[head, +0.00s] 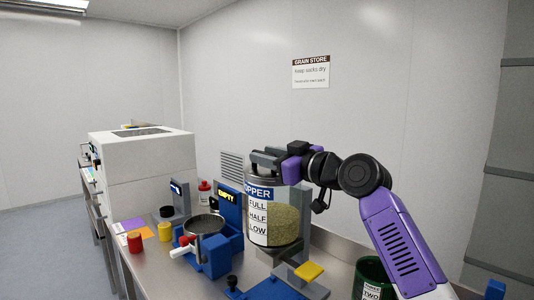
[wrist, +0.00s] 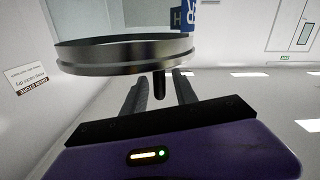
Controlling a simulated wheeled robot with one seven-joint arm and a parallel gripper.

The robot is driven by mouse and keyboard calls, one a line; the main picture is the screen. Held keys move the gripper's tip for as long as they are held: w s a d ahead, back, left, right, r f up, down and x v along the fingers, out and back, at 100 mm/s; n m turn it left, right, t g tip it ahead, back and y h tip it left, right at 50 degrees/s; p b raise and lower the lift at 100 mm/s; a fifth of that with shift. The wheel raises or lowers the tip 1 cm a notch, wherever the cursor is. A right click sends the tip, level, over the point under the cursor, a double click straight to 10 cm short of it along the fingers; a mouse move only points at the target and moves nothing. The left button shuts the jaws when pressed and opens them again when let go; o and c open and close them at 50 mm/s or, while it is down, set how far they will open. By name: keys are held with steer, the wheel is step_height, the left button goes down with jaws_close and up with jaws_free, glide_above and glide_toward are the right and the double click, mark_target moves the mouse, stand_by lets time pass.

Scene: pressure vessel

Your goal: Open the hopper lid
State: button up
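The hopper (head: 284,222) is a clear cylinder of grain with a blue label and FULL, HALF and LOW marks. Its dark metal lid (head: 258,172) sits on top and looks closed. My gripper (head: 264,160) is at the lid's level, reaching in from the right. In the wrist view the picture is upside down, and the lid's rim (wrist: 125,56) lies just beyond my gripper (wrist: 158,92). Its two grey fingers stand apart on either side of a dark peg-like handle (wrist: 159,84), with gaps showing.
A white machine (head: 140,165) stands left. The wall is behind.

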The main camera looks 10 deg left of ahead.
steer(key=shift+c, duration=0.2)
steer(key=c, duration=0.7)
steer(key=shift+w+d, duration=0.1)
stand_by(0.9)
